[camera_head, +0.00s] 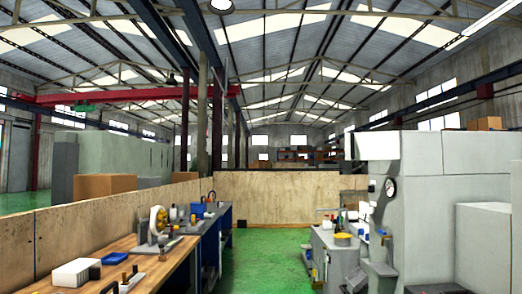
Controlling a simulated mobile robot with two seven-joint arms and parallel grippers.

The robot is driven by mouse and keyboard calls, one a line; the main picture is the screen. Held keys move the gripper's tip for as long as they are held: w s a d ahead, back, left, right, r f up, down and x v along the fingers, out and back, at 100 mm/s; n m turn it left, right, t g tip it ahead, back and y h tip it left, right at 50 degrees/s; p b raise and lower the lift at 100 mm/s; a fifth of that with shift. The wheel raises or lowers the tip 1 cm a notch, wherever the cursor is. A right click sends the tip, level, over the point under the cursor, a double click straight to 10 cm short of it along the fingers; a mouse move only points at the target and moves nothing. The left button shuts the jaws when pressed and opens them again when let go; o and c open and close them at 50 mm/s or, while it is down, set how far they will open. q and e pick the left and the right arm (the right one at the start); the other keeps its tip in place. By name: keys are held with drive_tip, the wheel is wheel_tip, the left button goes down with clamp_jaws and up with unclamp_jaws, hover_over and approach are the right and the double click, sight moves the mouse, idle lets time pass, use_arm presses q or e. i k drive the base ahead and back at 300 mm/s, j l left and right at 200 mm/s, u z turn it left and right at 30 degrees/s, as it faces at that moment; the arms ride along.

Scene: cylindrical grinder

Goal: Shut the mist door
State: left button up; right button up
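A large pale grey machine (425,200), which looks like the grinder, stands at the right. A white panel (378,147) is at its upper left edge, and a round gauge (390,187) sits below the panel. I cannot pick out the mist door for certain or tell whether it is open or shut. Neither of my grippers shows in the head view.
A wooden workbench (125,243) with tools, a white box (76,272) and a blue tray (115,258) runs along the left. A low grey cabinet (325,250) stands left of the machine. The green floor (265,262) between is clear. A plywood wall (275,198) closes the back.

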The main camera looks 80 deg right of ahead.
sight(380, 145)
drive_tip(key=z, duration=3.3)
drive_tip(key=i+j+z, duration=0.3)
drive_tip(key=i+j, duration=0.2)
drive_tip(key=i, duration=0.2)
drive_tip(key=i+j+z, duration=0.3)
drive_tip(key=i+j, duration=0.35)
drive_tip(key=i+j+z, duration=0.3)
drive_tip(key=i+j, duration=0.25)
drive_tip(key=j, duration=0.3)
